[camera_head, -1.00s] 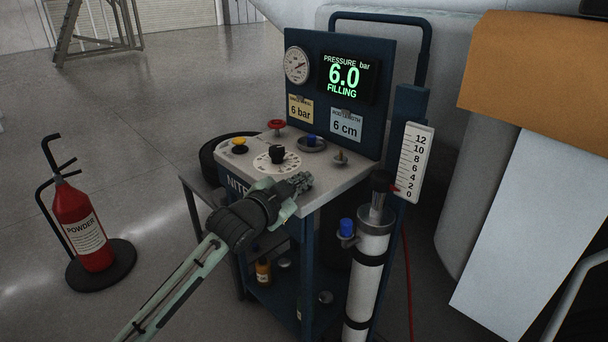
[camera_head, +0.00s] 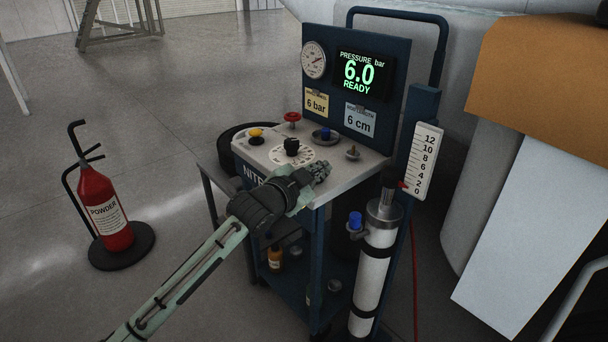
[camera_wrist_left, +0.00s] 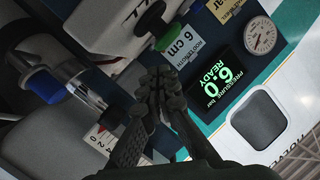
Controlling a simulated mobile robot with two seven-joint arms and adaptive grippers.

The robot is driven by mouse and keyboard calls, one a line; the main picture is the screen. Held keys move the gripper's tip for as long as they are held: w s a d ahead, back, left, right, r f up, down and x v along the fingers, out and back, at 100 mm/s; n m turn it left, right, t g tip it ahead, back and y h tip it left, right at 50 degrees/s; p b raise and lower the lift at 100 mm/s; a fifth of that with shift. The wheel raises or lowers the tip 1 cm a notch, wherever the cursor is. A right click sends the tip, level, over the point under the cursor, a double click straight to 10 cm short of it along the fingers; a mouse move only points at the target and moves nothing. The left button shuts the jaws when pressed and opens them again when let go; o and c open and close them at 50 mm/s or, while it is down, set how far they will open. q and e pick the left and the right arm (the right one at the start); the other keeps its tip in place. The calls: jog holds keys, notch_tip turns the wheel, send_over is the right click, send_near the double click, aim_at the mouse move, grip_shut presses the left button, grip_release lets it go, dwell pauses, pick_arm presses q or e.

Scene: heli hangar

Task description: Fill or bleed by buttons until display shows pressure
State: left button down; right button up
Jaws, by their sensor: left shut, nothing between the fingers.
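The display (camera_head: 361,75) on the blue cart panel reads 6.0 bar and READY; the left wrist view also shows this display (camera_wrist_left: 217,85). A yellow card (camera_head: 316,102) reads 6 bar and a pale card (camera_head: 359,119) reads 6 cm. A green button (camera_wrist_left: 169,42) shows in the left wrist view. My left gripper (camera_head: 320,172) is shut and empty over the worktop's front edge. My right gripper is out of view.
A white cylinder (camera_head: 375,265) with a blue cap stands at the cart's right, below a 0 to 12 scale (camera_head: 426,162). A red extinguisher (camera_head: 104,209) stands on the floor at left. An orange and white surface (camera_head: 541,85) bounds the right.

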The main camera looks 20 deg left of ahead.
pick_arm(q)
jog(key=shift+s+d+r+p, duration=0.25)
jog(key=shift+s+r+p, duration=0.1)
jog(key=shift+r, duration=0.3)
jog(key=v, duration=0.9)
jog(key=shift+s+r+b, duration=0.15)
jog(key=shift+s+b, duration=0.05)
jog(key=shift+b, duration=0.2)
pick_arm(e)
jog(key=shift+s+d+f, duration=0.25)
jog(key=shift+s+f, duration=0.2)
